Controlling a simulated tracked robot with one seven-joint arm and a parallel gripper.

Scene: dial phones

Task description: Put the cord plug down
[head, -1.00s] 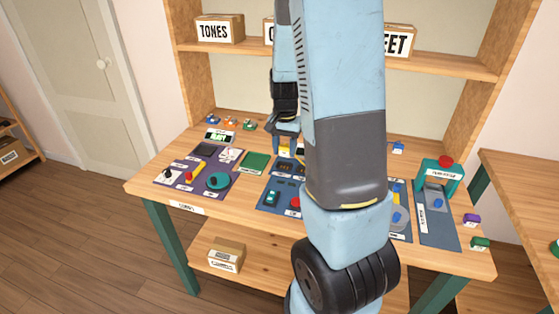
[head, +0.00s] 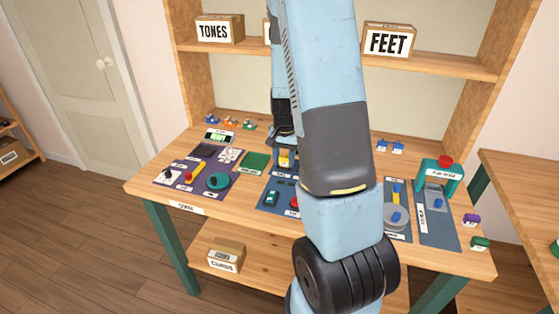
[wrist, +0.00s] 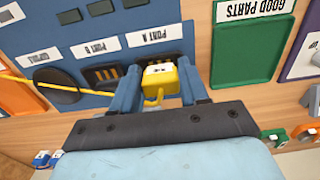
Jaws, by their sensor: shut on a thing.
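The yellow cord plug (wrist: 162,82) is between the two blue fingers of my gripper (wrist: 180,88) in the wrist view. The gripper is shut on it. The plug sits at the dark slotted block by the PORT A label (wrist: 155,35); I cannot tell whether it touches the block. A yellow cord (wrist: 30,83) runs left from the plug side across a dark round part. The PORT B block (wrist: 102,74) is just left of the plug. In the head view the plug (head: 287,158) shows small, partly hidden by my arm.
A green GOOD PARTS tray (wrist: 247,45) lies right of the gripper. Blue parts (wrist: 45,158) lie on the wood at lower left. In the head view, a teal press with a red knob (head: 445,162) stands at the table's right, and the TONES box (head: 220,29) is on the shelf.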

